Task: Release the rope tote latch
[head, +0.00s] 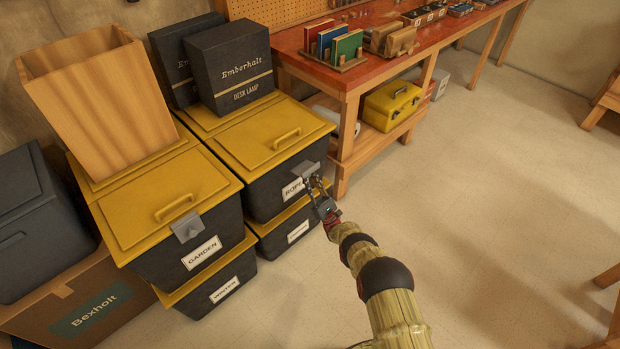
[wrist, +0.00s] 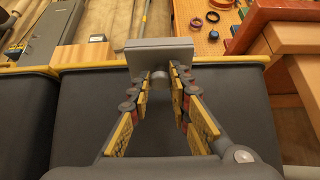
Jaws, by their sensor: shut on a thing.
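The rope tote (head: 262,192) is dark with a yellow lid (head: 255,137), and its label is partly hidden by my gripper. It stands on another yellow-lidded tote. Its grey latch (head: 303,173) is at the front rim, and the latch plate also shows in the wrist view (wrist: 160,54). My gripper (head: 318,187) is at the front of this latch. In the wrist view my gripper's fingers (wrist: 158,80) are closed on the latch from both sides, just below its plate. The latch's lower part is partly hidden between the fingers.
The garden tote (head: 190,255), with its own grey latch (head: 187,227), stands just to the left. A dark desk lamp box (head: 232,80) stands behind the rope tote's lid. A red-topped workbench (head: 375,67) is close on the right.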

